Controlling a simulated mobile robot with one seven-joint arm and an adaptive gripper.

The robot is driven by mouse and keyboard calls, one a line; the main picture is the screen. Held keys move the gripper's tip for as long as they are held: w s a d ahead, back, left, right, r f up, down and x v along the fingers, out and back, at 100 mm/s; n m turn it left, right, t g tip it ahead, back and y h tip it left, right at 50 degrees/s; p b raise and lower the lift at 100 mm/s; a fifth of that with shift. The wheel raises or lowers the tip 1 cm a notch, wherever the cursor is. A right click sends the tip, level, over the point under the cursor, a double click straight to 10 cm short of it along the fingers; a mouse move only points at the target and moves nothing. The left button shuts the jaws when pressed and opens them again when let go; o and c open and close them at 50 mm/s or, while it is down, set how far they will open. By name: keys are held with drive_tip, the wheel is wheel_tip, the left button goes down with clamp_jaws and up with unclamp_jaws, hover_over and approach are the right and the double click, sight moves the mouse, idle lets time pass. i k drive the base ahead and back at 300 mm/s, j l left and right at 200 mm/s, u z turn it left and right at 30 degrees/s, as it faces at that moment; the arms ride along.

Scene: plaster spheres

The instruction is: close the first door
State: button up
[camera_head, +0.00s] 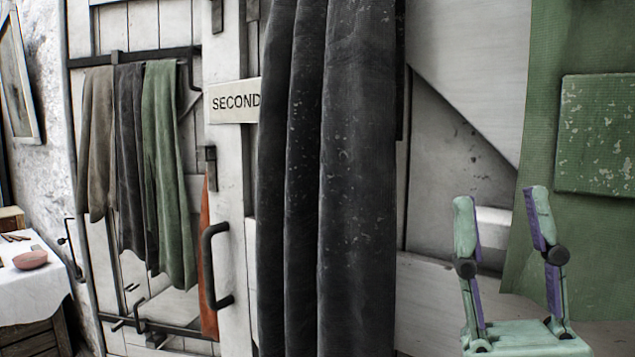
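A white plank door (235,170) stands edge-on left of centre. It has a sign (235,101) reading "SECOND" and a dark bar handle (210,265). A dark curtain-like cloth (345,180) hangs over the right part of it. No sign reading "FIRST" shows, so I cannot tell which panel is the first door. My gripper (503,210), pale green with purple pads, points up at the lower right. Its fingers are wide apart with nothing between them. It is well right of the handle and touches nothing that I can see.
A dark rail (130,58) with hanging brown, dark and green cloths is on a plank panel at left. A white-covered table (30,290) with a pink bowl (30,259) stands at far left. A green panel (590,230) stands behind my gripper at right.

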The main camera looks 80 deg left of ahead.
sight(142, 184)
drive_tip(key=j+u, duration=0.15)
drive_tip(key=u, duration=3.25)
drive_tip(key=i+j+z, duration=0.3)
drive_tip(key=i+j, duration=0.2)
drive_tip(key=i+j+z, duration=0.35)
drive_tip(key=i+j, duration=0.2)
drive_tip(key=j, duration=0.05)
